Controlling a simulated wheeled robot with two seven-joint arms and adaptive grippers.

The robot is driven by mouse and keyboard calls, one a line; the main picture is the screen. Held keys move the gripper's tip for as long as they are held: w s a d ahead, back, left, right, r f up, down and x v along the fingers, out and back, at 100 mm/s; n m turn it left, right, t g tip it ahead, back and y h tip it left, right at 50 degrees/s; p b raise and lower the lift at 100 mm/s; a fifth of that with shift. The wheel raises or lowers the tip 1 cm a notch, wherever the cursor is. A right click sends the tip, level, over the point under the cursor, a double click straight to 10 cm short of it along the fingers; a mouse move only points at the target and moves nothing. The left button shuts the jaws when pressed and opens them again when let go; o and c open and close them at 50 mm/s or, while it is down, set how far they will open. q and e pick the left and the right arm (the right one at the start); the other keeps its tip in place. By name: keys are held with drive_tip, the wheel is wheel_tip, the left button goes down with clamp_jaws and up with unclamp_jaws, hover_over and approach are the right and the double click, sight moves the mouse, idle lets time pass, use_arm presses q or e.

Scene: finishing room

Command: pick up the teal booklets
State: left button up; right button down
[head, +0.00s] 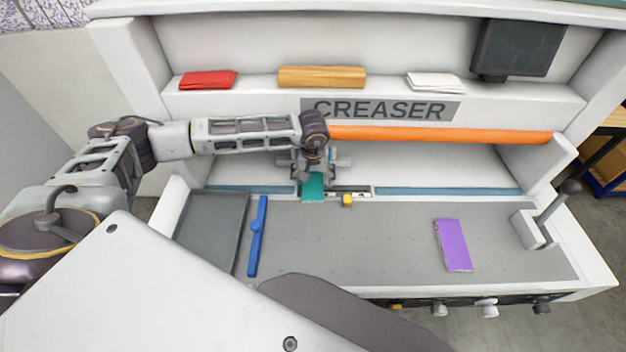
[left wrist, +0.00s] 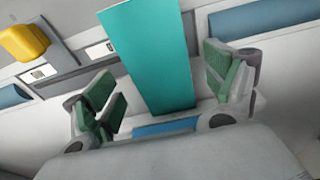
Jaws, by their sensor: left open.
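The teal booklets (head: 313,188) lie at the middle of the creaser, at the back edge of its grey bed. In the left wrist view the teal booklets (left wrist: 152,55) show as one flat teal strip that reaches down between my fingers; I cannot tell how many there are. My left gripper (head: 312,172) is above their back end, pointing down, and partly hides them. In the left wrist view my left gripper (left wrist: 172,92) is open, with one green-padded finger on each side of the strip and gaps between. My right gripper is not in view.
A yellow block (head: 347,200) sits just right of the booklets. A purple booklet (head: 453,245) lies on the bed at right, and a blue bar (head: 257,236) at left beside a dark tray (head: 211,232). An orange roller (head: 440,134) spans above. A lever (head: 552,215) stands at the right end.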

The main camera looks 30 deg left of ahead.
use_arm(q)
drive_tip(key=shift+f, duration=0.45)
drive_tip(key=shift+w, duration=0.1)
drive_tip(key=c, duration=1.2)
